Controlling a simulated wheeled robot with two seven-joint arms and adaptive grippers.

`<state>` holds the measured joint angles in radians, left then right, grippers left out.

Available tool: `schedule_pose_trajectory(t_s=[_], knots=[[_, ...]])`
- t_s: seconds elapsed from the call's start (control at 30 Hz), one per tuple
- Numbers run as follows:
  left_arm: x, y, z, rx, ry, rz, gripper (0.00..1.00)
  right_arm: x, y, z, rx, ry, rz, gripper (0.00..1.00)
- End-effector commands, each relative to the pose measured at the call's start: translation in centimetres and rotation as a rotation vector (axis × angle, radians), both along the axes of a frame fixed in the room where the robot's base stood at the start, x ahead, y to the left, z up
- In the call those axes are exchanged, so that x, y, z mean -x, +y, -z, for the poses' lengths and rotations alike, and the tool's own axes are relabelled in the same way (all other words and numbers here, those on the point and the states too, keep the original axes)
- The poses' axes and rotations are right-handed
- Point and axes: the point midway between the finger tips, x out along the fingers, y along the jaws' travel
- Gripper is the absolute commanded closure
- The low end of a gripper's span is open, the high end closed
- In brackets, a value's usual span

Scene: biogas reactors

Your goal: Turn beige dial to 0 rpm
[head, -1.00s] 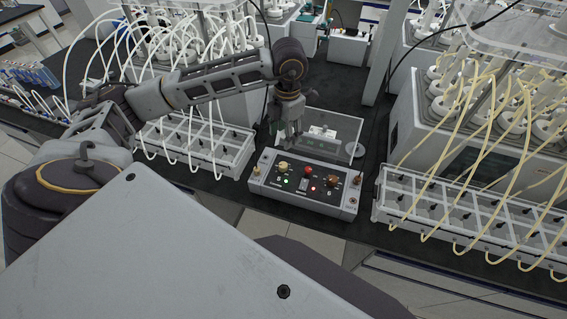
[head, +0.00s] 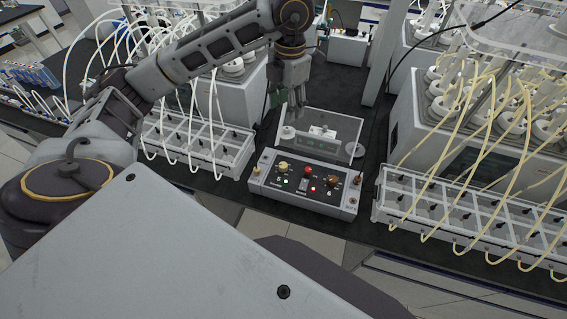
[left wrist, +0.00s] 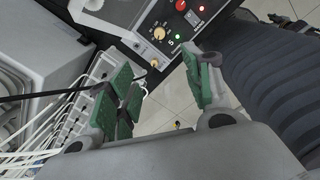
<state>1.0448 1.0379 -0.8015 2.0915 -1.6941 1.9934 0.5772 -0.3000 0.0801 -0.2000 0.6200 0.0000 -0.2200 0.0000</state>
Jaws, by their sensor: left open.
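The control box (head: 306,182) stands at the front of the dark bench in the head view. Its beige dial (head: 283,166) is on the left of the panel, above a green light; the dial also shows in the left wrist view (left wrist: 160,32). My left gripper (head: 289,112) hangs above and behind the box, apart from the dial. In the left wrist view its green-padded fingers (left wrist: 168,92) are spread and empty. The dial's pointer setting is too small to read.
A clear-lidded device (head: 330,133) stands behind the box. White bottle racks stand left (head: 205,142) and right (head: 470,215), with white tubes and yellow tubes running to them. Dark bench top is free beside the box.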

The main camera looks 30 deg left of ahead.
Motion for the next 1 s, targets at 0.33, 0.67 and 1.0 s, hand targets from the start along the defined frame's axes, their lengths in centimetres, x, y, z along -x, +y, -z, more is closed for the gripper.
schedule_pose_trajectory(t_s=[0.33,0.67,1.0], knots=[[0.0,-0.1,-1.5,0.001,-0.001,0.001,0.49,0.0,0.0,0.0,0.0,0.0,0.0,0.6],[0.0,-0.1,-1.5,0.001,0.0,0.001,0.49,0.0,0.0,0.0,0.0,0.0,0.0,0.6],[0.3,-0.1,-0.1,0.001,0.017,0.001,0.49,0.0,0.0,0.7,0.0,0.0,0.0,0.6]])
